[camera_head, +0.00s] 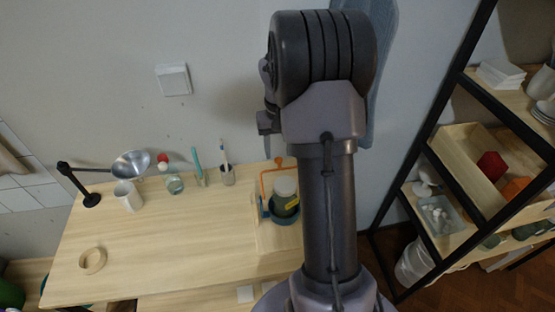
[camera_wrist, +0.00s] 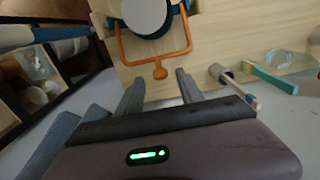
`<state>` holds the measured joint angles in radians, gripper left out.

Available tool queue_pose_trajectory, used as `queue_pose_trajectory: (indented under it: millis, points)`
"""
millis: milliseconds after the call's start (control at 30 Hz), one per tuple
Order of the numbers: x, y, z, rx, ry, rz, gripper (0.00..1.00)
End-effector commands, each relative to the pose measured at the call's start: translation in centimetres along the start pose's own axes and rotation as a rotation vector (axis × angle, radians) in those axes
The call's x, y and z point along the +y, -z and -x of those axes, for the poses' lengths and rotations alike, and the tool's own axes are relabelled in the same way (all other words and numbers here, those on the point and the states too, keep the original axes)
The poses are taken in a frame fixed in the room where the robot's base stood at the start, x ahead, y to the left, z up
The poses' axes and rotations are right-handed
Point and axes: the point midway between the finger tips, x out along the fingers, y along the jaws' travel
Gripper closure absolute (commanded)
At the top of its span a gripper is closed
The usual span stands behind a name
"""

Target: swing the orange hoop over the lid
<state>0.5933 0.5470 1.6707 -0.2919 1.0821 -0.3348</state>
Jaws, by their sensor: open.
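The orange hoop (camera_head: 263,187) is hinged on a blue holder around a dark jar (camera_head: 286,209) with a pale lid (camera_head: 285,186). In the wrist view the hoop (camera_wrist: 184,46) stands to the near side of the grey-white lid (camera_wrist: 147,14), not across it. Its round orange knob (camera_wrist: 160,72) points toward my gripper. My gripper (camera_wrist: 159,77) is open and empty, with the knob between its fingertips in the picture; I cannot tell the depth gap. In the head view my arm hides part of the jar and holder.
A tape ring (camera_head: 92,261) lies front left. The middle table is clear. A black-framed shelf (camera_head: 455,95) stands right.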

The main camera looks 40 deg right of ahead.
Motion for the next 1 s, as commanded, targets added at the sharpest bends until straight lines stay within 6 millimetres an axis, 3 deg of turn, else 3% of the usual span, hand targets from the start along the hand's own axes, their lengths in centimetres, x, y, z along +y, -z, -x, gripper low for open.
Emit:
queue_pose_trajectory:
  millis: [33,167,467,700,1000]
  points:
    - [0.0,0.0,-1.2,-0.002,0.0,0.001,0.56]
    - [0.0,0.0,-2.7,-0.001,0.0,0.001,0.56]
    - [0.0,0.0,-3.0,0.001,0.0,0.0,0.56]
    - [0.0,0.0,-3.0,0.001,0.0,0.0,0.99]
    - [0.0,0.0,-3.0,0.001,0.0,0.0,1.0]
